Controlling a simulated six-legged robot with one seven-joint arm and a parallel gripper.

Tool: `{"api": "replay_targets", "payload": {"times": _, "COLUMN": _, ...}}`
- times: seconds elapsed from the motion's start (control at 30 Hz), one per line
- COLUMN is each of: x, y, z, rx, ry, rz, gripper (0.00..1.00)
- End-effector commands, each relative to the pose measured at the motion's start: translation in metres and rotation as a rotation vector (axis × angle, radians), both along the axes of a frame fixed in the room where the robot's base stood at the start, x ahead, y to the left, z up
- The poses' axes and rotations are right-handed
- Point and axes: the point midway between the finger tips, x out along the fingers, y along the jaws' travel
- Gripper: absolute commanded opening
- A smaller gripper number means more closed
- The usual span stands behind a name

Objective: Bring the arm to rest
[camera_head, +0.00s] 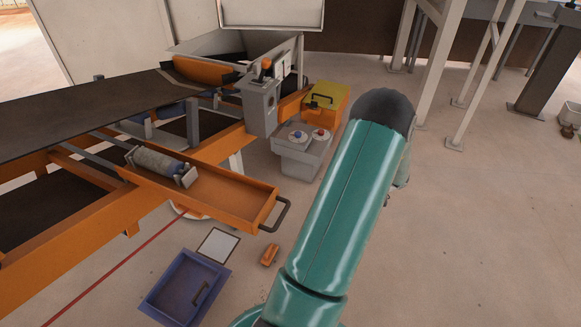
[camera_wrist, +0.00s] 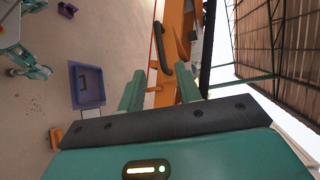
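My teal arm (camera_head: 340,210) rises from the bottom middle of the head view and leans to the upper right, ending at a dark rounded joint. My gripper is mostly hidden behind the arm there. In the wrist view my gripper (camera_wrist: 160,88) shows two teal fingers standing apart, with nothing held between them. The orange tray (camera_head: 215,190) with its dark handle lies behind the gap between the fingers in the wrist view (camera_wrist: 188,40), apart from them as far as I can tell.
A blue bin (camera_head: 180,290) and an orange block (camera_head: 269,255) lie on the floor left of my arm. A grey button box (camera_head: 300,160) and a yellow case (camera_head: 326,98) stand by the orange machine.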

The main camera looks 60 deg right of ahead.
Motion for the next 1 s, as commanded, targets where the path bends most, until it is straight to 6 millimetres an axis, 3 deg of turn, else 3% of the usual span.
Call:
{"api": "replay_targets", "payload": {"times": 0.27, "x": 0.001, "y": 0.0, "z": 0.001, "rx": -0.001, "ry": 0.002, "rz": 0.003, "gripper": 0.34}}
{"api": "replay_targets", "payload": {"times": 0.37, "x": 0.013, "y": 0.003, "z": 0.008, "rx": -0.015, "ry": 0.029, "rz": 0.035, "gripper": 0.34}}
{"api": "replay_targets", "payload": {"times": 0.47, "x": 0.04, "y": 0.013, "z": 0.024, "rx": -0.05, "ry": 0.096, "rz": 0.112, "gripper": 0.34}}
{"api": "replay_targets", "payload": {"times": 0.7, "x": 0.125, "y": 0.069, "z": 0.076, "rx": -0.227, "ry": 0.332, "rz": 0.351, "gripper": 0.34}}
{"api": "replay_targets", "payload": {"times": 1.0, "x": 0.193, "y": 0.163, "z": 0.128, "rx": -0.566, "ry": 0.537, "rz": 0.546, "gripper": 0.34}}
